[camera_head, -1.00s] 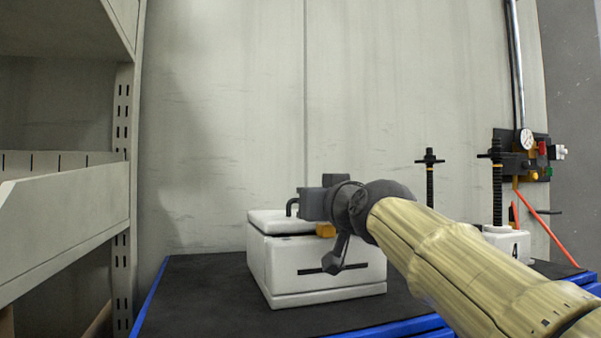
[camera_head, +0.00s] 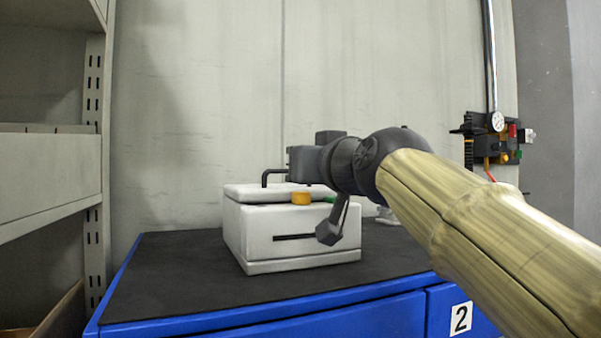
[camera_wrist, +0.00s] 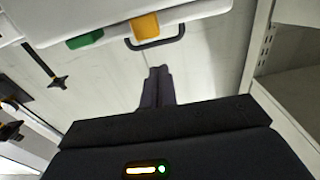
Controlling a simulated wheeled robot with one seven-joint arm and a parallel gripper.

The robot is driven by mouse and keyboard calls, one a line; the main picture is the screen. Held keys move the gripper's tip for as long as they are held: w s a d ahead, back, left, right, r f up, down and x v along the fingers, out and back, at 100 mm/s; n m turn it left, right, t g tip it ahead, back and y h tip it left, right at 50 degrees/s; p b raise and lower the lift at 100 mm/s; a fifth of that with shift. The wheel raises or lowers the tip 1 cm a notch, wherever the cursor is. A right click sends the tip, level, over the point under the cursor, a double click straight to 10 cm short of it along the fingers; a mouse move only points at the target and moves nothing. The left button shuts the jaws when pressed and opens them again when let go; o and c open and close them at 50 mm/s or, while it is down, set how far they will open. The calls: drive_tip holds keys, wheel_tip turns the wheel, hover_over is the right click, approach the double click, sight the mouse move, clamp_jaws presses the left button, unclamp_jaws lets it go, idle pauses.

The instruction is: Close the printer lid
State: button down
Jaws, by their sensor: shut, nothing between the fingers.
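The white printer (camera_head: 300,232) stands on a black mat and has a dark slot in its front. Its lid (camera_head: 245,191) lies low and almost level over the body; I cannot tell whether it is fully seated. A black bar handle (camera_head: 268,175), a yellow button (camera_head: 301,198) and a partly hidden green button (camera_head: 330,199) show at the printer's top. The printer also shows in the wrist view (camera_wrist: 90,18), along the upper edge. My gripper (camera_wrist: 157,72) is shut and empty, apart from the handle in that view. In the head view my dark wrist covers the lid's right part.
The black mat (camera_head: 175,268) lies on a blue cabinet (camera_head: 370,322) labelled 2. A grey shelf (camera_head: 50,170) stands at the left. A panel with a gauge and valves (camera_head: 497,135) is at the right. The mat left of the printer is clear.

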drive_tip(key=shift+s+d+f+b, duration=0.35)
drive_tip(key=shift+s+f+b, duration=0.2)
drive_tip(key=shift+s, duration=0.25)
drive_tip(key=shift+s+d+f+b, duration=0.3)
drive_tip(key=shift+s+f+b, duration=0.15)
drive_tip(key=shift+s+b, duration=0.25)
